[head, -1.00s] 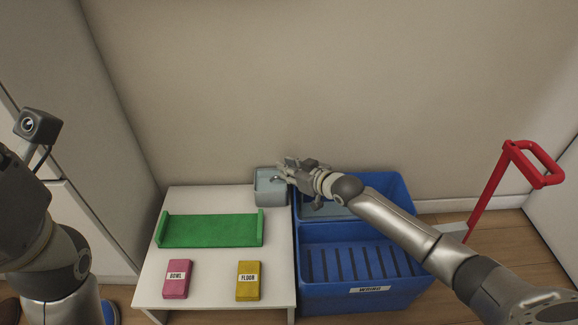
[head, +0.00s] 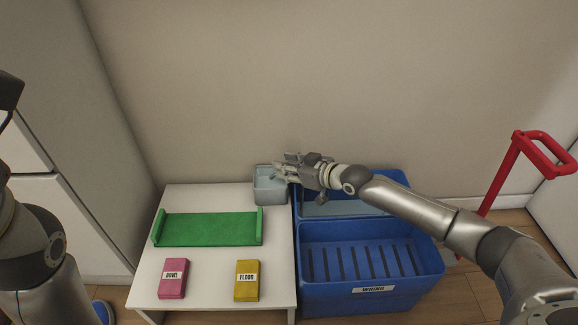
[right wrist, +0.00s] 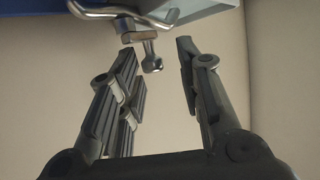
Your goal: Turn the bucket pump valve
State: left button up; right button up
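The pump valve (right wrist: 148,45) is a small metal handle with a rounded end below a chrome spout (right wrist: 110,12) at the top of the right wrist view. My right gripper (right wrist: 156,58) is open, with one finger on each side of the valve handle's end. I see no clear contact. In the head view the right gripper (head: 280,170) is over the small grey-blue container (head: 270,197) at the back right of the white table and partly hides it. The valve cannot be made out there. My left arm shows at the left edge, its gripper out of view.
The white table (head: 212,275) holds a green tray (head: 208,229), a pink sponge labelled BOWL (head: 173,287) and a yellow one labelled FLOOR (head: 246,290). A wall is close behind.

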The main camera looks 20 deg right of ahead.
jog(key=shift+d, duration=0.2)
jog(key=v, duration=1.2)
jog(key=shift+a, duration=0.15)
